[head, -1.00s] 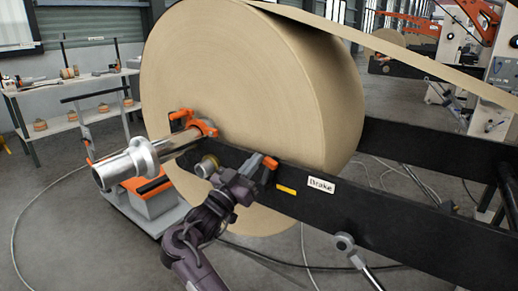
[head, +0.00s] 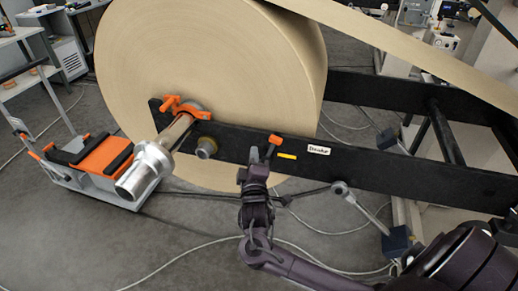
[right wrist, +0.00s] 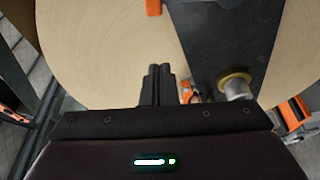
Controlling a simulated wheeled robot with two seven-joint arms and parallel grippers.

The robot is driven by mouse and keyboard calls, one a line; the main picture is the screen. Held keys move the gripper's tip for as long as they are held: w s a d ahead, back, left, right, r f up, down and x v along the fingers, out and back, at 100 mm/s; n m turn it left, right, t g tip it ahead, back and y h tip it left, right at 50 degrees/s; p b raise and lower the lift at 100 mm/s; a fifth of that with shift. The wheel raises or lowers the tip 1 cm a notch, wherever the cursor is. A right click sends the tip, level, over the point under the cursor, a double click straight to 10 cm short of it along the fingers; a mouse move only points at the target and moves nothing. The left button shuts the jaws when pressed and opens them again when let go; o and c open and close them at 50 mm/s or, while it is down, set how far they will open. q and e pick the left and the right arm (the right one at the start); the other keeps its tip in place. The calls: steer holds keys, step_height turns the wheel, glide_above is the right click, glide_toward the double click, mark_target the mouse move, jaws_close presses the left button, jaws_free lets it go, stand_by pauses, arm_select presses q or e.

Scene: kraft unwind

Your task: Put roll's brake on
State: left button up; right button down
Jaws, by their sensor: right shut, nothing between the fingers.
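The large kraft paper roll (head: 215,70) hangs on a shaft in a black frame arm (head: 400,172). A label (head: 319,150), read as "Brake" in the earlier frame, and a yellow sticker mark the arm. Left of them is the orange-tipped brake lever (head: 275,140). My right gripper (head: 255,165) is shut and empty, just below and left of the lever; I cannot tell if they touch. In the right wrist view the closed fingers (right wrist: 158,75) point at the roll, and an orange piece (right wrist: 153,7), likely the lever tip, shows beyond them. My left gripper is not in view.
A grey knob (head: 206,148) with a brass ring sticks out of the arm left of the lever. The silver shaft end (head: 145,170) and orange clamp (head: 185,105) lie further left. An orange-topped cart (head: 100,155) stands at left. Cables lie on the open floor.

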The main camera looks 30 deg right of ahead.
mark_target(272, 148)
steer(key=r+p+x, duration=0.1)
steer(key=p+x, duration=0.1)
steer(key=x, duration=0.6)
steer(key=s+d+f+p, duration=0.2)
steer(key=s, duration=0.1)
steer(key=shift+d, duration=0.1)
steer(key=shift+d, duration=0.1)
